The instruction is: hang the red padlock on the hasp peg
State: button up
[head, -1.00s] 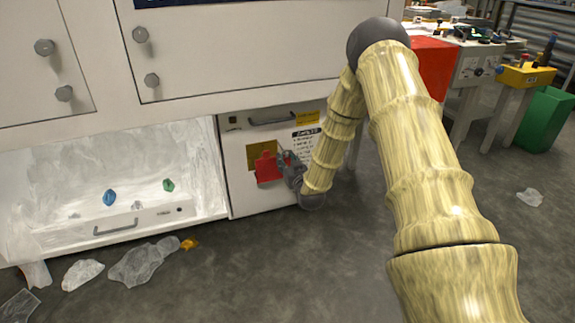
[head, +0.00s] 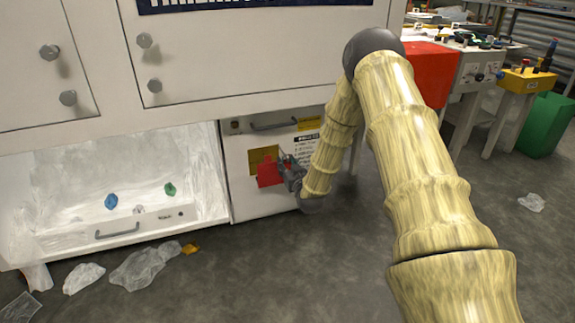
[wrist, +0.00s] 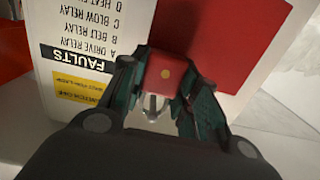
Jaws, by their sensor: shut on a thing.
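The red padlock is between the fingertips of my gripper (wrist: 158,92); its red body (wrist: 166,71) shows a small yellow dot, and a silver shackle (wrist: 152,105) shows below it in the wrist view. In the head view my gripper (head: 289,171) is at the front of the white cabinet door, over red (head: 269,173); I cannot tell there how much of the red is padlock. A mustard plate (head: 263,156) is just behind. The hasp peg cannot be made out in either view.
A black-and-white FAULTS label (wrist: 85,40) and a dark red surface (wrist: 225,40) lie behind the gripper. An open white bay (head: 125,165) holds small blue and green pieces. Clear plastic scraps (head: 145,265) litter the floor. A red box (head: 430,72) stands right of my arm.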

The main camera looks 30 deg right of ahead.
jog(key=shift+w+r, duration=0.15)
jog(key=shift+w, duration=0.1)
jog(key=o, duration=1)
jog(key=shift+o, duration=1.2)
jog(key=shift+w+a+f, duration=0.1)
jog(key=shift+w+f, duration=0.05)
jog(key=shift+f, duration=0.05)
jog(key=shift+s+f, duration=0.1)
jog(key=shift+s, duration=0.2)
jog(key=shift+s, duration=0.55)
jog(key=v, duration=1)
jog(key=shift+s, duration=0.35)
jog(key=shift+a, duration=0.1)
